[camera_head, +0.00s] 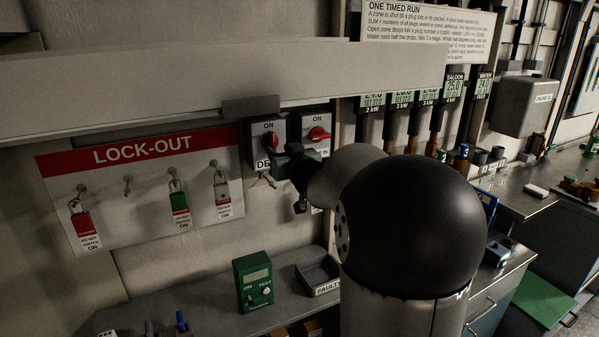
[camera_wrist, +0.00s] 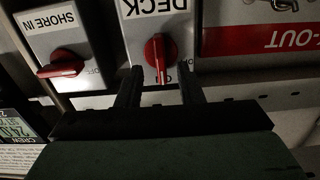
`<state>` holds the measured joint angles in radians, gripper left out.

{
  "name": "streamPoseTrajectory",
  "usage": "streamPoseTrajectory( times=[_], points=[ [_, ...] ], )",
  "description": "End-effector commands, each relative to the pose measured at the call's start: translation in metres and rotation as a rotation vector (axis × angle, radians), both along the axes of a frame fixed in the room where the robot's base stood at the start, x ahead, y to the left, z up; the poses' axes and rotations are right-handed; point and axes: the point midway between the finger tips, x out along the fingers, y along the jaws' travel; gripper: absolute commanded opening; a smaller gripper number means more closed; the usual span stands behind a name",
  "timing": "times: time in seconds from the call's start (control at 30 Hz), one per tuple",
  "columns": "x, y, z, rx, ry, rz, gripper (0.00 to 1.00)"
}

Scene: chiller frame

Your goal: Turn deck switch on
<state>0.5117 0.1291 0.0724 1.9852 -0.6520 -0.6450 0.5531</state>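The deck switch (camera_head: 259,131) is a grey box with a red rotary handle, mounted on the wall right of the lock-out board. It also shows upside down in the wrist view (camera_wrist: 133,31), under its DECK label. Its red handle (camera_wrist: 160,58) stands upright, lined up toward the ON mark seen in the head view. My gripper (camera_wrist: 160,80) is at the switch, fingers apart on either side of the handle's end. Small gaps seem to show between fingers and handle; contact is unclear. In the head view my gripper (camera_head: 284,154) partly hides the switch and label.
The shore-in switch (camera_head: 318,121) is close on the right, its red handle horizontal. The lock-out board (camera_head: 140,215) with hanging padlocks is on the left. A pale beam crosses above. Below, a bench holds a green tester (camera_head: 253,281) and a FAULTY tray (camera_head: 319,273).

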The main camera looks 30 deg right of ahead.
Motion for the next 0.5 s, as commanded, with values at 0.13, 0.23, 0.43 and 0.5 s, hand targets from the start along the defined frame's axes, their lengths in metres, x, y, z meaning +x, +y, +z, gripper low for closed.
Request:
streamPoseTrajectory(
  times=[0.13,0.23,0.43,0.5],
  points=[
    [-0.039,0.003,-0.001,-0.002,-0.004,-0.001,0.34],
    [-0.064,0.005,-0.001,-0.002,-0.003,-0.001,0.34],
    [-0.106,0.007,-0.001,-0.001,-0.003,0.000,0.34],
    [-0.116,0.008,0.000,-0.001,-0.002,0.001,0.34]
  ],
)
